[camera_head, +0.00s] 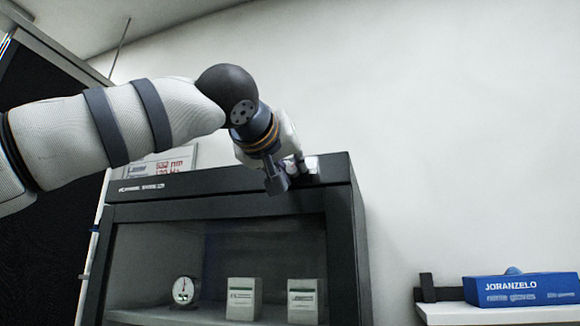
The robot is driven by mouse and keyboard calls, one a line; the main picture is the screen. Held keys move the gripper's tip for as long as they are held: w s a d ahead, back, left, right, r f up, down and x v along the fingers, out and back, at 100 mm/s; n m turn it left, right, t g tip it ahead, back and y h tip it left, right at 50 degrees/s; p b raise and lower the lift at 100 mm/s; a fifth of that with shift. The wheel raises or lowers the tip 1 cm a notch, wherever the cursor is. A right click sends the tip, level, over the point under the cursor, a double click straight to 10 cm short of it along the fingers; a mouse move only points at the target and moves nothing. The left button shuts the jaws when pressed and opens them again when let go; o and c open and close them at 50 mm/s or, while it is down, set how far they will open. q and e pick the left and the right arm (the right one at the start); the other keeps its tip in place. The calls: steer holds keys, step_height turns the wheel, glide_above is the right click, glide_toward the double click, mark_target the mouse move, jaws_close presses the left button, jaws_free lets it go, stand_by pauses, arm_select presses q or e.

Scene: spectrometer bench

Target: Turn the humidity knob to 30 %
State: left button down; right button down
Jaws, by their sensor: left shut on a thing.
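My left gripper (299,168) comes in from the left and is at the upper right front of a dark cabinet (230,207). It is shut on what appears to be the humidity knob at the cabinet's top panel. The knob itself is hidden behind the fingers and wrist, so its setting cannot be read. A small round white dial gauge (183,290) stands inside the cabinet behind the front pane; its scale is too small to read. My right gripper is not in view.
Two white boxes with green labels, a left one (243,298) and a right one (303,300), stand inside the cabinet. A display with red text (172,166) is partly behind my arm. A blue glove box (522,289) sits on a shelf (480,315) at right. The wall between is clear.

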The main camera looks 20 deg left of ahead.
arm_select(q)
steer(key=n, duration=1.1)
steer(key=shift+n, duration=0.4)
stand_by(0.5)
steer(key=c, duration=1.5)
jaws_free()
steer(key=shift+o, duration=0.2)
steer(key=s, duration=1.2)
steer(key=shift+a, duration=0.25)
